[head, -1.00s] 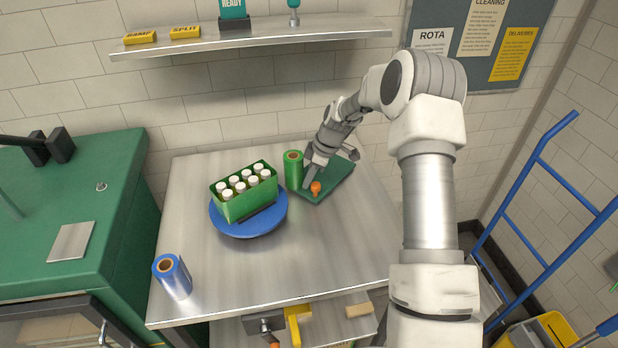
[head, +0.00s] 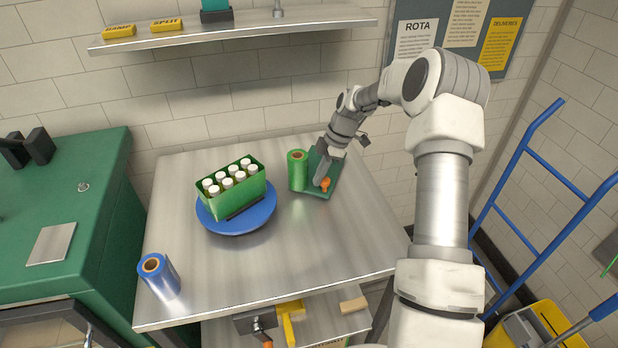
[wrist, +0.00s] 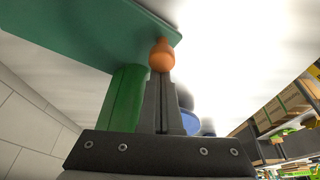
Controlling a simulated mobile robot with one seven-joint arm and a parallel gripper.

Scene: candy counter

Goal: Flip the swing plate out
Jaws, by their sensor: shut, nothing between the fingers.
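The swing plate is a flat green plate (head: 322,160) low on the steel table at its back right. An orange knob (head: 325,184) stands at its front end. My gripper (head: 319,181) reaches down over the plate, its fingers shut and empty, beside the knob. In the wrist view the knob (wrist: 162,57) shows right at the tips of my closed fingers (wrist: 163,80); whether they touch cannot be told. The plate (wrist: 90,30) also shows there. My gripper hides part of the plate in the head view.
A green roll (head: 298,172) stands close by the plate's left side. A blue turntable (head: 240,225) carries a green crate (head: 232,203) of white-capped bottles. A blue roll (head: 158,277) stands at the front left. The table's front right is clear.

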